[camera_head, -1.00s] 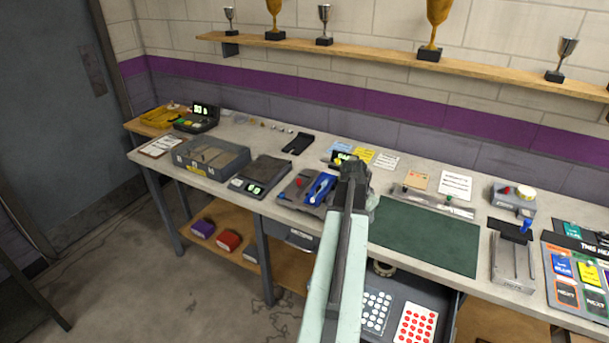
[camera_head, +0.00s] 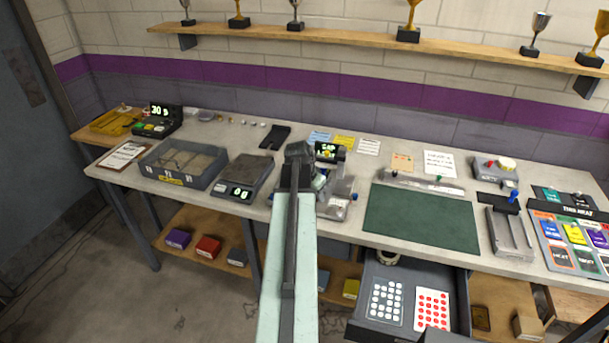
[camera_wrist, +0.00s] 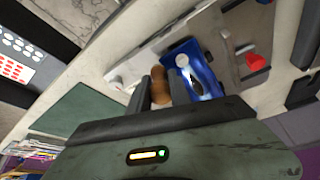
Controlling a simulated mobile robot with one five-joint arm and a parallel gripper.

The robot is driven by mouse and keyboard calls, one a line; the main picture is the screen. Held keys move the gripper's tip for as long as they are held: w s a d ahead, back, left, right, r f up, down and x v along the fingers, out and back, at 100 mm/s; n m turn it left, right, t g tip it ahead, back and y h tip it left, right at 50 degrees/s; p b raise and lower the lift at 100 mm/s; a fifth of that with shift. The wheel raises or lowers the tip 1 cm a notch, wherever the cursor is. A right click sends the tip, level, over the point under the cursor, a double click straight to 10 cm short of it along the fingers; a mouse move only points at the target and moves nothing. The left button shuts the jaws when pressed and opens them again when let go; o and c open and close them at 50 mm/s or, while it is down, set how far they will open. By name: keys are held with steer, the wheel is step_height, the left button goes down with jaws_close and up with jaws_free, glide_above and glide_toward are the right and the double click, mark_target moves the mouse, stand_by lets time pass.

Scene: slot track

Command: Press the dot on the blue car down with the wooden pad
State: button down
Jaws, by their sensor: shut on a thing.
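The blue car (camera_wrist: 203,82) sits in a grey fixture (camera_wrist: 228,55) on the bench in the wrist view, with a round white dot (camera_wrist: 182,60) on its top near one end. My gripper (camera_wrist: 162,88) is shut on the brown wooden pad (camera_wrist: 159,78), whose rounded end sticks out between the fingers. The pad appears beside the dot in the picture; I cannot tell its height above the car. In the head view my gripper (camera_head: 299,152) is over the fixture and hides most of the car and the pad.
A scale (camera_head: 247,178) and a grey parts tray (camera_head: 183,164) are left of the fixture. A green mat (camera_head: 421,217) lies to the right, above an open drawer (camera_head: 376,328) with dot sheets. A red knob (camera_wrist: 256,61) is near the car.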

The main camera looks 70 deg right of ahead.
steer(key=w+d+r+p, duration=0.1)
steer(key=w+r+p, duration=0.3)
steer(key=r+p, duration=0.3)
step_height(320, 180, down, 7)
steer(key=b, duration=0.7)
steer(key=shift+s+d, duration=0.1)
steer(key=shift+s, duration=0.05)
steer(key=shift+f+b, duration=0.35)
stand_by(1.3)
step_height(320, 180, up, 7)
steer(key=p, duration=0.7)
